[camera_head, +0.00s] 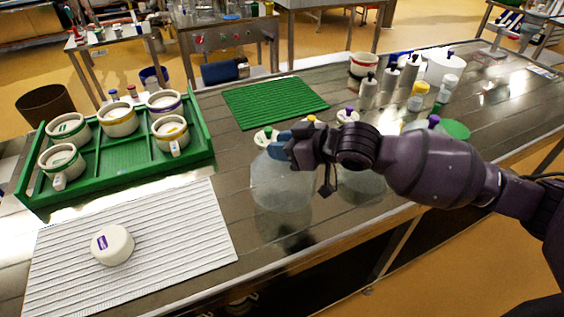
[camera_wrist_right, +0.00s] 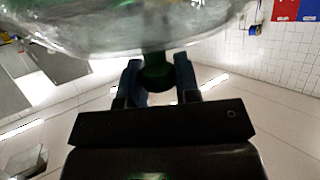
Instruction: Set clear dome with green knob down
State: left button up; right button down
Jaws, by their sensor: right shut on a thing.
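The clear dome (camera_head: 282,188) is in front of my right gripper in the head view, low over the steel table, apparently upright. My right gripper (camera_head: 278,147) is shut on its green knob, which shows between the two fingers in the right wrist view (camera_wrist_right: 155,72). The dome's glass (camera_wrist_right: 140,30) fills the top of that view. I cannot tell whether its rim touches the table; a reflection lies just below it. The knob is hidden by the fingers in the head view. My left gripper is not in view.
A green crate (camera_head: 125,185) with several moulds stands left. A white ribbed mat (camera_head: 185,240) bears a white cheese (camera_head: 112,244). A green ribbed mat (camera_head: 275,102) lies behind. Another clear dome (camera_head: 362,183) is partly hidden beside my arm. Bottles and pots crowd the back right.

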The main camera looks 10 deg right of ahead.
aim_at(282, 163)
notch_tip(282, 163, down, 5)
jog(key=shift+b, duration=0.35)
jog(key=c, duration=1.2)
grip_release()
jog(key=shift+f, duration=0.1)
jog(key=o, duration=0.4)
jog(key=shift+c, duration=0.2)
